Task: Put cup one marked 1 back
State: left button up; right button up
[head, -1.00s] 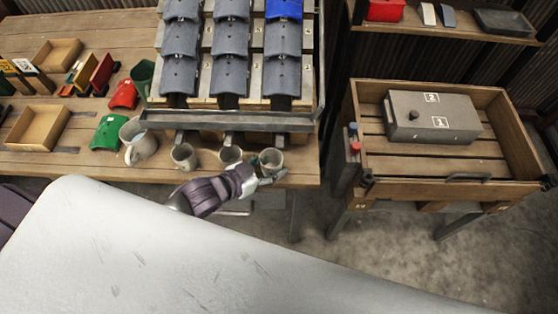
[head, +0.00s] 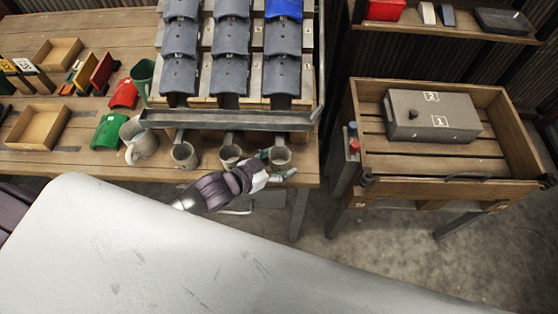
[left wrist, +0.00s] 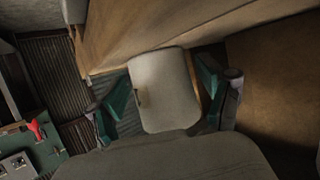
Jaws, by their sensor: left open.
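In the left wrist view, a pale grey rounded body (left wrist: 162,85), which looks like this cup, lies between the open fingers. Whether they touch it I cannot tell. My right gripper is not in view.
A wooden tray (head: 515,130) with a grey box (head: 432,117) is at the right, across a gap.

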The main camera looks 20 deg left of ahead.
pick_arm(q)
jog(key=shift+r, duration=0.1)
jog(key=v, duration=1.2)
